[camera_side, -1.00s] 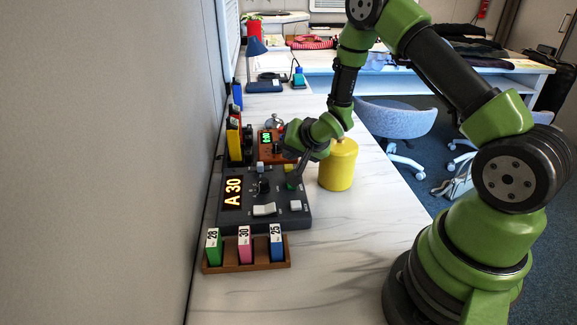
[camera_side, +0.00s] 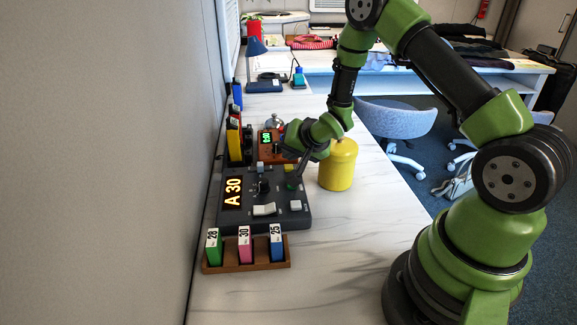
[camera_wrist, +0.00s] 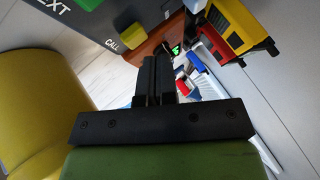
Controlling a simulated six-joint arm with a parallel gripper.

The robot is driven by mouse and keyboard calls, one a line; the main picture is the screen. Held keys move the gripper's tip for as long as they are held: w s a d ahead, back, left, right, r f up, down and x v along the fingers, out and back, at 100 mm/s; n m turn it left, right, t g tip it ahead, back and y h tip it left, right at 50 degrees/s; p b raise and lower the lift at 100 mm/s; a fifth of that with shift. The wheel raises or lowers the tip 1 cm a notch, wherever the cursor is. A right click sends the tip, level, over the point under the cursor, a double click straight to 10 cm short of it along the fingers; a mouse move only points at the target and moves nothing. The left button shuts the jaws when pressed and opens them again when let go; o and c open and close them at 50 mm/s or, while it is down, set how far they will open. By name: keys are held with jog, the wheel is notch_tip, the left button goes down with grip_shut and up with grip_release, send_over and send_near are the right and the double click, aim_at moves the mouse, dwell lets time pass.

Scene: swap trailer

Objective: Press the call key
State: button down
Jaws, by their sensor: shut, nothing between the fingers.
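The dark grey console (camera_side: 235,218) lies on the white counter, its display (camera_side: 232,192) reading "A 30". It carries a black knob (camera_side: 264,187), a wide pale switch (camera_side: 264,209), a pale key (camera_side: 295,205) and a green key (camera_side: 293,184). In the wrist view a "CALL" label (camera_wrist: 112,43) shows near the console's edge. I cannot tell which key it marks. My gripper (camera_side: 300,178) is shut and empty, low over the console's right part beside the green key. Its shut fingers also show in the wrist view (camera_wrist: 155,75). Contact with a key cannot be told.
A yellow canister (camera_side: 338,168) stands close to the right of my gripper. A wooden rack (camera_side: 220,268) with numbered cards is in front of the console. The counter's near right is clear.

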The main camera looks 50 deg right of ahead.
aim_at(291, 165)
jog(key=shift+f, duration=0.15)
jog(key=shift+f, duration=0.25)
jog(key=shift+s+f, duration=0.1)
jog(key=shift+f, duration=0.4)
dwell(0.4)
jog(key=shift+r, duration=0.15)
dwell(0.3)
jog(key=shift+r, duration=0.85)
jog(key=shift+r, duration=2.5)
